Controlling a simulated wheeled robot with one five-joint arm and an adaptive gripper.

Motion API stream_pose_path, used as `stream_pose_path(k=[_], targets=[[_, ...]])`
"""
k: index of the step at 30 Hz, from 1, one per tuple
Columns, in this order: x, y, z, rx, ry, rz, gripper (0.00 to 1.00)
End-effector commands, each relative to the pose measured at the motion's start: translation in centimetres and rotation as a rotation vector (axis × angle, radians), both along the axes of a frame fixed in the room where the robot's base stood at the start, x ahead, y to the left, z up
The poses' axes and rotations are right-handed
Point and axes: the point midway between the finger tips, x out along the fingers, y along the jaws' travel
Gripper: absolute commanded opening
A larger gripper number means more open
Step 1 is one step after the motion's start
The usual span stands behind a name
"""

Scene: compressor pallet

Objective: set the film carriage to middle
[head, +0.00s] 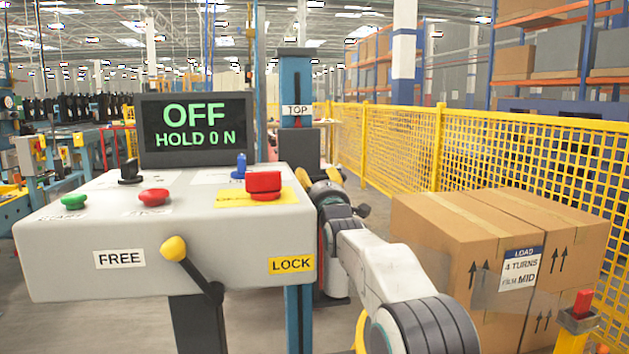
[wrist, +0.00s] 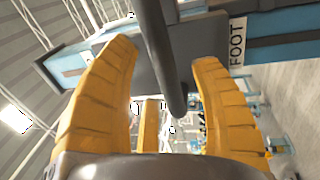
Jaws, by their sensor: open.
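The film carriage (head: 299,149) is a dark grey block on the blue mast (head: 295,85), just below the TOP label (head: 297,110). Its lower part is hidden by the console. In the wrist view the carriage's dark plate (wrist: 110,70) fills the upper middle, with a dark bar handle (wrist: 160,50) in front of it. My gripper (wrist: 164,56) is open, its yellow fingers on either side of the bar; contact cannot be told. A FOOT label (wrist: 237,42) is on the mast at right.
The console (head: 110,235) carries buttons and a screen (head: 196,131) reading OFF, HOLD 0 N. Its yellow-knobbed lever (head: 190,265) leans toward FREE, away from LOCK. Wrapped cartons (head: 450,235) with a card (head: 521,268) reading LOAD, 4 TURNS, FILM MID stand right, before yellow fencing (head: 480,150).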

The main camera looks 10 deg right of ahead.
Motion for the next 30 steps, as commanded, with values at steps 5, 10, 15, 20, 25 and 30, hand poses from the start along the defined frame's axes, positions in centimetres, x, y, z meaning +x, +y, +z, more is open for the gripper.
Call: stream_pose_path(k=[5, 10, 15, 20, 25, 30], targets=[[1.0, 0.0, 0.1, 0.0, 0.0, 0.0, 0.58], [1.6, 0.0, 0.2, 0.0, 0.0, 0.0, 0.58], [1.8, 0.0, 0.2, 0.0, 0.001, 0.0, 0.58], [1.9, 0.0, 0.3, 0.0, 0.0, 0.0, 0.58], [1.9, 0.0, 0.3, 0.0, 0.001, 0.0, 0.58], [1.9, 0.0, 0.3, 0.0, 0.001, 0.0, 0.48]])
